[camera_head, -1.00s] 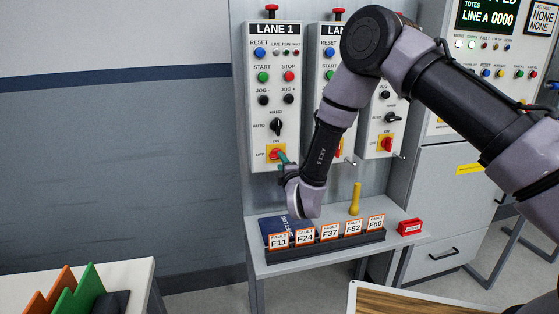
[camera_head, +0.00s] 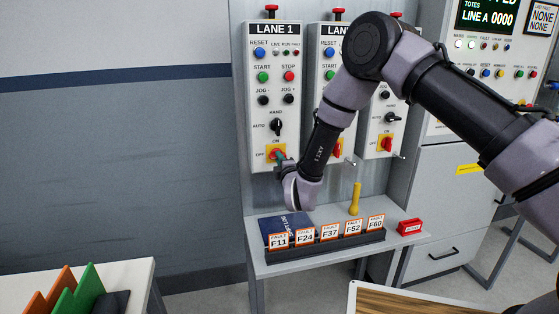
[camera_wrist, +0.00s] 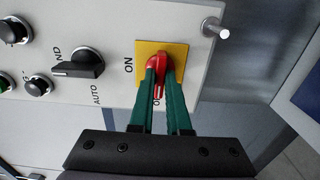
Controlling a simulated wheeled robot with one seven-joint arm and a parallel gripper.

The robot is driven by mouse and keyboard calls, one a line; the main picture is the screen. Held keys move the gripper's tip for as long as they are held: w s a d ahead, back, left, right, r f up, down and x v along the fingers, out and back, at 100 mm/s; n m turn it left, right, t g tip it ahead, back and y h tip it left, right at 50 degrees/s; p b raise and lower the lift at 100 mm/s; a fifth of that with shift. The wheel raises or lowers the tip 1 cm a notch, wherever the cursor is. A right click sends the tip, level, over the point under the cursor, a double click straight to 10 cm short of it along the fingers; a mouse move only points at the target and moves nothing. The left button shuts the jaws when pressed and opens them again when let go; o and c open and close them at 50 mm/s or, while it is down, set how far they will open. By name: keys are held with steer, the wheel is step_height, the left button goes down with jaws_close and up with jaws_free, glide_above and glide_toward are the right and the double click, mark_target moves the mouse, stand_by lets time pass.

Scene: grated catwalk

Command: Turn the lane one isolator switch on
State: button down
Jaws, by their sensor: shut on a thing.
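The lane one isolator switch is a red rotary handle (camera_wrist: 157,62) on a yellow plate (camera_wrist: 179,55), low on the LANE 1 panel (camera_head: 274,110). In the wrist view ON is printed to the plate's left, and the OFF label below is mostly hidden by the fingers. The handle points down between the fingers in that view, toward the OFF side. My gripper (camera_wrist: 163,82) has green fingers shut on the red handle, one on each side. In the head view my gripper (camera_head: 279,158) reaches the switch from the lower right and partly covers it.
A black HAND/AUTO selector (camera_wrist: 79,64) sits beside the switch, and a metal peg (camera_wrist: 215,29) sticks out at the panel's end. Below, a shelf holds a rack of fault cards (camera_head: 330,243) and a yellow handle-like object (camera_head: 355,198). Two similar panels stand to the right.

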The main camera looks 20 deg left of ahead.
steer(key=shift+m, duration=0.3)
steer(key=m, duration=1.7)
stand_by(0.4)
steer(key=c, duration=0.9)
jaws_free()
steer(key=v, duration=1.1)
steer(key=shift+a, duration=0.15)
